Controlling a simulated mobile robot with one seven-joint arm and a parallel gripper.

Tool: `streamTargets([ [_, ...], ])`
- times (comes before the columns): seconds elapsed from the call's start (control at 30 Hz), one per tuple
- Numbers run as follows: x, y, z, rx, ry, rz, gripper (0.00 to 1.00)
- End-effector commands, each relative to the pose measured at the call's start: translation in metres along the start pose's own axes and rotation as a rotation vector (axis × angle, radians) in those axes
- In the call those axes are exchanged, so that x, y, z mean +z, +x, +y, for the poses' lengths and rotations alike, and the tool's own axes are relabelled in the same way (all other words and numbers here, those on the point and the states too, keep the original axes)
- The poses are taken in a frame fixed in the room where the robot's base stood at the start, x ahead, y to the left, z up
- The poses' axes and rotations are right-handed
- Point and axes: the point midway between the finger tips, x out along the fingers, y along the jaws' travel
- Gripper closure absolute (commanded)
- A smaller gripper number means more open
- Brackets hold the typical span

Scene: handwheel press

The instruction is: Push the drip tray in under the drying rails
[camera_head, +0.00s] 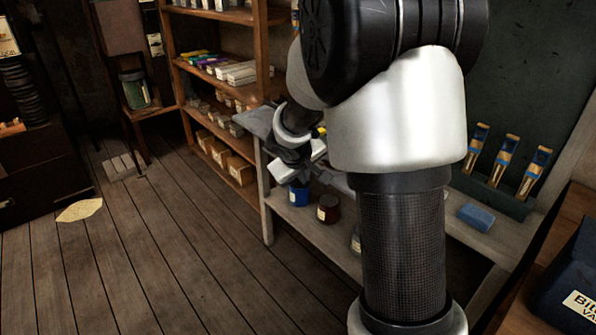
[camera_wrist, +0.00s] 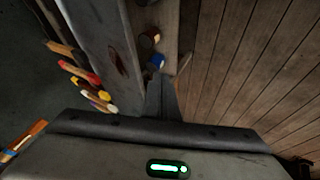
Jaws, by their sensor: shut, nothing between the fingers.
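My gripper (camera_wrist: 155,82) is shut with nothing between its fingers. In the wrist view its narrow dark fingers point past the edge of a grey workbench (camera_wrist: 108,45), towards the side where the floor shows. In the head view my gripper (camera_head: 284,172) is small and partly hidden by my arm, near the left end of the workbench (camera_head: 266,205). I cannot make out the drip tray or the drying rails for certain in either view. My arm covers much of the middle of the head view.
A blue tin (camera_head: 298,194) and a dark red jar (camera_head: 328,208) stand on the bench's lower shelf. A wooden shelf unit (camera_head: 190,105) stands behind. Several brushes (camera_head: 505,165) stand at the right by a blue block (camera_head: 476,217). The plank floor (camera_head: 170,245) at left is mostly clear.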

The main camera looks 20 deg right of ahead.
Motion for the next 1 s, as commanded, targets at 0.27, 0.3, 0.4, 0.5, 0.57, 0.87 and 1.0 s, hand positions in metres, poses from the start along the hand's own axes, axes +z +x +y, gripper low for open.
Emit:
streamTargets([
  [0.27, 0.0, 0.043, 0.019, 0.002, 0.006, -0.002, 1.0],
  [0.3, 0.0, 0.046, 0.023, 0.002, 0.006, -0.002, 1.0],
  [0.4, 0.0, 0.051, 0.03, 0.001, 0.003, -0.001, 1.0],
  [0.5, 0.0, 0.054, 0.035, 0.0, 0.003, -0.001, 1.0],
  [0.57, 0.0, 0.055, 0.036, 0.0, 0.002, 0.0, 1.0],
  [0.87, 0.0, 0.055, 0.036, 0.0, 0.001, 0.0, 1.0],
  [1.0, -0.001, 0.059, 0.051, 0.0, 0.006, -0.003, 1.0],
])
